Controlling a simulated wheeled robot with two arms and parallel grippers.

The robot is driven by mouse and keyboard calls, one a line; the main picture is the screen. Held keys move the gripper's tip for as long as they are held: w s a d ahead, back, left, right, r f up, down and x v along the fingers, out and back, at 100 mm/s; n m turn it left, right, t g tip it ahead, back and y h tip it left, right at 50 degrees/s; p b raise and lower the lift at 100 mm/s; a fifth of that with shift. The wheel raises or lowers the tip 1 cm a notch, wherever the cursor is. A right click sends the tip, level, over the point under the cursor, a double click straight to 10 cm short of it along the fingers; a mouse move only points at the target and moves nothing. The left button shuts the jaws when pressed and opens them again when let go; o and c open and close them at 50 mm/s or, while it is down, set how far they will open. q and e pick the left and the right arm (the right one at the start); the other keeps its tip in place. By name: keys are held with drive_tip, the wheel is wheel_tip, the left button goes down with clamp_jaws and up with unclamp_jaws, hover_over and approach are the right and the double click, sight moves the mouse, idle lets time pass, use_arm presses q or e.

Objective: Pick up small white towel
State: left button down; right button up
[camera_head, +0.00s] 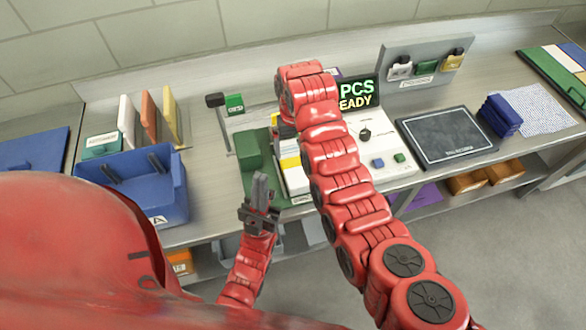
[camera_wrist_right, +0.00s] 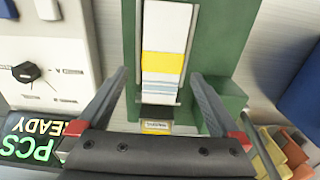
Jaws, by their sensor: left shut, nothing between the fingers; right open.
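No plain loose white towel stands out. A white stack or strip with a yellow band (camera_wrist_right: 166,62) sits in a green holder (camera_wrist_right: 225,38) in the right wrist view; I cannot tell whether it is a towel. Its edge shows beside my right arm in the head view (camera_head: 291,163). My right gripper (camera_wrist_right: 160,76) is open, its fingers on either side of the strip in the picture, with no grip on it. In the head view my arm hides that gripper.
A white control panel with a knob (camera_head: 365,134) and a lit screen (camera_head: 357,93) adjoin the holder. A blue bin (camera_head: 155,192) stands left. A dark pad (camera_head: 446,137), blue stack (camera_head: 501,116) and white-blue patterned sheet (camera_head: 541,108) lie right.

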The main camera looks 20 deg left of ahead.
sight(293, 162)
drive_tip(key=shift+f, duration=0.75)
wheel_tip(293, 162, down, 4)
drive_tip(key=p, duration=0.3)
drive_tip(key=shift+s+a+r, duration=0.15)
drive_tip(key=shift+r, duration=0.1)
drive_tip(key=shift+f, duration=0.85)
drive_tip(key=c, duration=1.4)
drive_tip(key=shift+c, duration=0.2)
drive_tip(key=shift+r, duration=0.2)
